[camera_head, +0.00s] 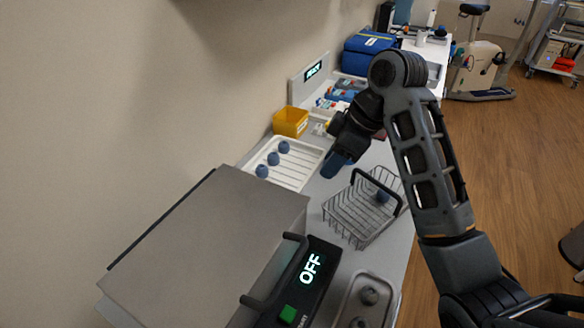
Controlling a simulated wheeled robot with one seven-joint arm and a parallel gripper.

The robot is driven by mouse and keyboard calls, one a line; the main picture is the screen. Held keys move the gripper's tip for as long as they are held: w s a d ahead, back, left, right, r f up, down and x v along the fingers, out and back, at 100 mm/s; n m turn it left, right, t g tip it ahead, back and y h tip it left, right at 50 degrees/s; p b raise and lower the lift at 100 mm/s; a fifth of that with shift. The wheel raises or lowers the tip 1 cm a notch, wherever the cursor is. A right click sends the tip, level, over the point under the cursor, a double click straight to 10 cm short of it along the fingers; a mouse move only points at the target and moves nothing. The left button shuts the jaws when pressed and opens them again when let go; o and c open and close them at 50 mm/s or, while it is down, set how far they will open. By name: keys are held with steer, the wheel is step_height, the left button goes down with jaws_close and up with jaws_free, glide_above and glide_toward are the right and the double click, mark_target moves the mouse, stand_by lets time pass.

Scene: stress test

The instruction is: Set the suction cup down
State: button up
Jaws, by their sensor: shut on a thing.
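My gripper (338,163) points down over the counter, between the white ribbed tray (308,172) and the wire basket (342,238). It is shut on the suction cup, but the cup cannot be told apart from the bluish fingertips at this angle. The right part of the white tray is bare.
A grey box-shaped machine with an OFF display (311,268) fills the near left. A metal tray (345,302) with grey round pieces stands at the near right. A yellow bin (290,122) and a blue bag (366,52) stand farther back. The basket's black handle (373,182) sticks up.

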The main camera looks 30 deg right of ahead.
steer(key=w+a+f+b, duration=0.1)
steer(key=w+a+f, duration=0.1)
steer(key=w, duration=0.1)
steer(key=w+a+f+b, duration=0.1)
steer(key=w+a+f, duration=0.1)
steer(key=w, duration=0.1)
steer(key=w+a+f+b, duration=0.2)
steer(key=w, duration=0.1)
steer(key=shift+a+f, duration=0.35)
steer(key=shift+f, duration=0.05)
steer(key=shift+a+f+p, duration=0.1)
steer(key=shift+f+p, duration=0.2)
steer(key=shift+f, duration=1.8)
steer(key=shift+f, duration=0.1)
steer(key=o, duration=1)
steer(key=v, duration=1.2)
steer(key=shift+w, duration=0.15)
